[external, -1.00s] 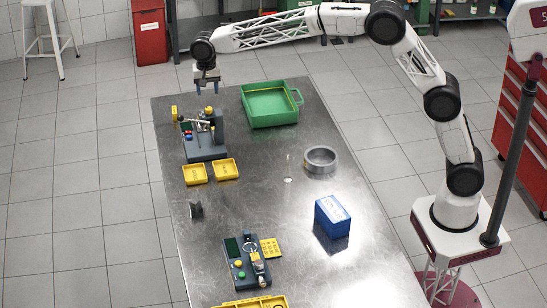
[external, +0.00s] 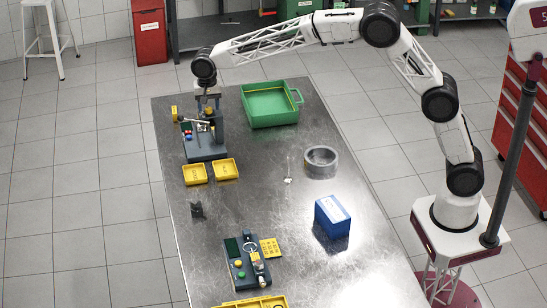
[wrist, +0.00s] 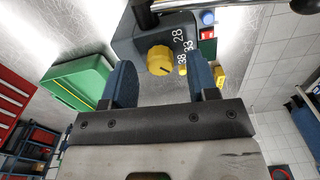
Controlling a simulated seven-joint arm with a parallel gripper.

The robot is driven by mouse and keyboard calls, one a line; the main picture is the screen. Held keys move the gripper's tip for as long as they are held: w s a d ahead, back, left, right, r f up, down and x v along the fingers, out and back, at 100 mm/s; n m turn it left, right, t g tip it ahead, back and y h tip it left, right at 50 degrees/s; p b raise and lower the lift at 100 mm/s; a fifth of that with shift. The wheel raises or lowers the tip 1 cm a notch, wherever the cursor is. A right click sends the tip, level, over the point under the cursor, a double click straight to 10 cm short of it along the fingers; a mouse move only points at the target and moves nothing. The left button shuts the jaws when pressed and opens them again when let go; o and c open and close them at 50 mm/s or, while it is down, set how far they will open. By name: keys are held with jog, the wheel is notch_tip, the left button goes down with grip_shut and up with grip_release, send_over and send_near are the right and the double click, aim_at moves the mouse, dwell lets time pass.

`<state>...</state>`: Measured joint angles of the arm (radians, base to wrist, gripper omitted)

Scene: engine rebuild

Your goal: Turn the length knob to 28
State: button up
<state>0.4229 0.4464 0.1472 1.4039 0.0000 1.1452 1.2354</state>
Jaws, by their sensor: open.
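The length knob (wrist: 160,59) is a round, ribbed yellow knob on a dark grey machine (wrist: 125,45), with the white numbers 28, 33 and 38 (wrist: 183,50) beside it. A dark mark on the knob seems to point toward 38, but it is small. In the external view the machine (external: 205,152) stands at the far left of the table. My gripper (wrist: 160,64) is open, its blue-grey fingers on either side of the knob with visible gaps. In the external view my gripper (external: 208,101) is over the machine's top, partly covering the knob.
A green tray (external: 270,122) stands right of the machine, with two small yellow trays (external: 195,182) in front. A metal ring (external: 321,151), a blue box (external: 332,217) and a control box (external: 240,277) stand farther off. The table middle is mostly clear.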

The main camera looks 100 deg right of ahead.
jog(key=shift+f, duration=0.45)
jog(key=c, duration=0.9)
